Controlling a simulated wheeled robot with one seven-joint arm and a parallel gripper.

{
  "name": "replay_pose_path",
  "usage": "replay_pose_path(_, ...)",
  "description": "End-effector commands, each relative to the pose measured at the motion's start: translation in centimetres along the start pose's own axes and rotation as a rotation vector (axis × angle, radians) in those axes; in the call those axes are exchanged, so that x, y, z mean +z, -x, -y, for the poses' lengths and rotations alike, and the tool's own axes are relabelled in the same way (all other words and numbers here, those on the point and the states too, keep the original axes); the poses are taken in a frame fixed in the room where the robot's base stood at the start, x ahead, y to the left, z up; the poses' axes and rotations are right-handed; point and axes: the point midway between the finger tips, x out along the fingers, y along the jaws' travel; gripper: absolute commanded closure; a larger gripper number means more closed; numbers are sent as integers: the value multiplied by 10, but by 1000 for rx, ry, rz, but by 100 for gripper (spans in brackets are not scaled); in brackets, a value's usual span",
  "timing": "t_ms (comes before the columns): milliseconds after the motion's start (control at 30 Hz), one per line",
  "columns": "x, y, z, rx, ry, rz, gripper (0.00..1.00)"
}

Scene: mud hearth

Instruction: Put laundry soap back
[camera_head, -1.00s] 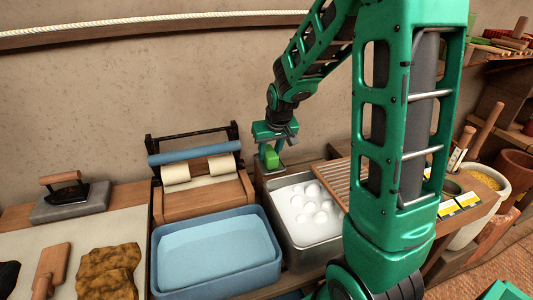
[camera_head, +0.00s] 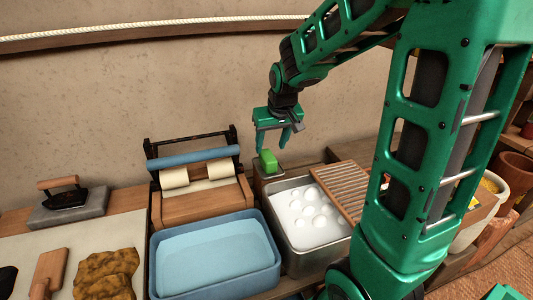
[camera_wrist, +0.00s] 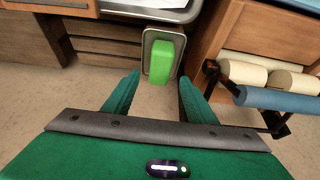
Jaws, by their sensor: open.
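The green laundry soap (camera_head: 267,162) rests in a small metal dish (camera_head: 270,174) against the wall, between the wringer and the sudsy basin. In the wrist view the green soap (camera_wrist: 162,60) lies inside the rim of the dish (camera_wrist: 147,40). My gripper (camera_head: 272,147) is open and empty, above the soap and apart from it. In the wrist view its two fingers (camera_wrist: 155,90) are spread, with the soap ahead of the gap between them.
A wringer (camera_head: 195,172) with cream rollers stands left of the dish. A blue water tub (camera_head: 275,272) and a metal basin of suds (camera_head: 284,240) stand in front. A slatted wooden board (camera_head: 343,188) lies at the basin's right. A flat iron (camera_head: 68,199) stands far left.

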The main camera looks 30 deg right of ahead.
Motion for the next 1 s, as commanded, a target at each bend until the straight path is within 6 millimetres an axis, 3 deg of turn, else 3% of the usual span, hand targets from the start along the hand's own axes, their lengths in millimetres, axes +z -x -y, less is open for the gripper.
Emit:
replay_pose_path(233, 0, 38, 1, -1, 1, -2, 49)
replay_pose_path(533, 2, 50, 0, 0, -1, 2, 49)
replay_pose_path(633, 14, 55, -9, 9, -19, 21, 49)
replay_pose_path(767, 57, 68, -35, 34, -78, 84, 49)
replay_pose_path(1000, 175, 98, -77, 66, -233, 258, 49)
